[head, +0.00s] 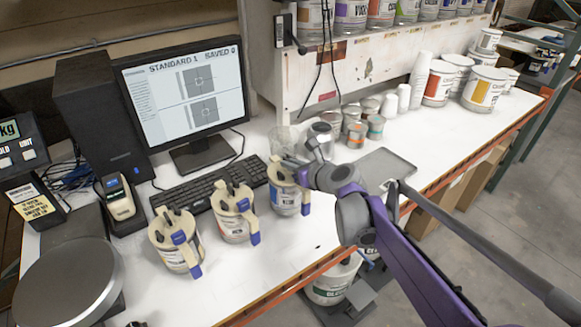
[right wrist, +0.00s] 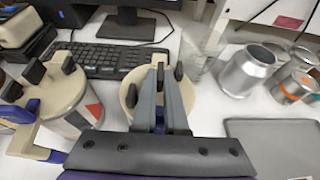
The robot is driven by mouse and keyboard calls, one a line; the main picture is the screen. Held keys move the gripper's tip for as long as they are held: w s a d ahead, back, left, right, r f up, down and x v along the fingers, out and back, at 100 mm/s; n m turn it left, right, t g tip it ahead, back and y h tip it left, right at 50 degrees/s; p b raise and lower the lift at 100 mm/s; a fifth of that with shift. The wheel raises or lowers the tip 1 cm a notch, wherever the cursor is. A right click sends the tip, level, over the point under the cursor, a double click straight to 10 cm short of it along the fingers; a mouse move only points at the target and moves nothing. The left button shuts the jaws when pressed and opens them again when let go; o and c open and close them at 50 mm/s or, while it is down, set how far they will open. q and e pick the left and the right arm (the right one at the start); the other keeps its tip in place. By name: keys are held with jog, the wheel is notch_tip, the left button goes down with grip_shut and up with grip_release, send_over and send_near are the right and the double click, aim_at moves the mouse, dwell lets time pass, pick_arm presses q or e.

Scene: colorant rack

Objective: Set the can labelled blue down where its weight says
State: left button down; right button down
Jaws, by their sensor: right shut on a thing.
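Three cans with beige lids and blue clips stand in a row at the table's front. The can with the blue label (head: 285,199) is the right-hand one. My right gripper (head: 287,164) is shut on the top of this can. I cannot tell whether the can touches the table. A scale with a round grey plate (head: 68,285) stands at the front left, its plate empty. A kg display (head: 10,130) is at the left edge. My left gripper is not in view.
The middle can (head: 235,212) and left can (head: 175,242) stand left of the blue one. A keyboard (head: 210,190) and monitor (head: 185,85) are behind. A grey tray (head: 385,163) lies to the right; small tins and white cups stand beyond it.

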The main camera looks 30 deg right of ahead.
jog(key=shift+f, duration=0.45)
jog(key=c, duration=1)
grip_release()
jog(key=shift+o, duration=0.2)
